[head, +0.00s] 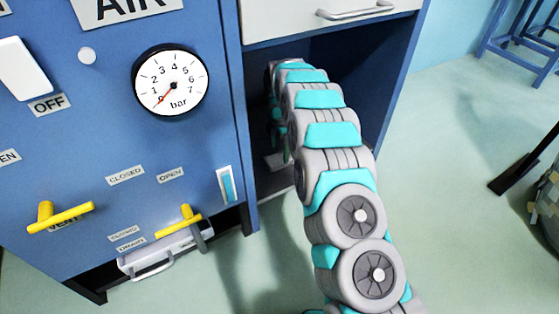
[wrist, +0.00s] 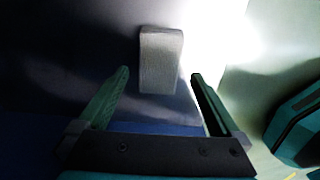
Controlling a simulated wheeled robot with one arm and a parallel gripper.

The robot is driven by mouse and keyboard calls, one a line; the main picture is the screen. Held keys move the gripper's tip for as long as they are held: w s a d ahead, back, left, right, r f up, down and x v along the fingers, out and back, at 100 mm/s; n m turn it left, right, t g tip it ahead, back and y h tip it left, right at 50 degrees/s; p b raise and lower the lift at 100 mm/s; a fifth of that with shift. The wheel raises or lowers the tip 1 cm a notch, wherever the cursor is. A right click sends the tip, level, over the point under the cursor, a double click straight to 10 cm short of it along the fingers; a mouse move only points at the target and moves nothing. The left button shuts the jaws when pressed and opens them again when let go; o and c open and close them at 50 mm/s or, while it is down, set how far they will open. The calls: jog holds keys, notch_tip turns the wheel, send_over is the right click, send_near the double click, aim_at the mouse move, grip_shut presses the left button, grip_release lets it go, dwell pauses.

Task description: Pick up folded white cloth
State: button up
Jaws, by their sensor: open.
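In the wrist view, a pale grey-white block-like shape (wrist: 161,60), which looks like the folded white cloth, lies on a dark surface ahead of my gripper. My gripper (wrist: 160,80) is open, with one green finger to the left and one to the right of the cloth's near end. I cannot tell whether the fingers touch it. In the head view, my arm reaches into the dark open space under the drawer, and the gripper is mostly hidden there.
A blue cabinet panel (head: 100,150) with a pressure gauge (head: 171,82) and yellow handles stands at left. A white drawer (head: 320,18) is above the opening, with a blue side wall (head: 400,80) at right.

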aim_at(279, 158)
notch_tip(279, 158, down, 4)
jog(key=shift+f, duration=0.1)
jog(key=c, duration=1.3)
jog(key=shift+r, duration=1.8)
jog(key=s, duration=0.5)
jog(key=s+d+r+p, duration=0.1)
jog(key=s, duration=0.4)
jog(key=s+d, duration=0.1)
jog(key=s, duration=0.4)
jog(key=shift+s+r, duration=0.25)
jog(key=shift+s, duration=0.15)
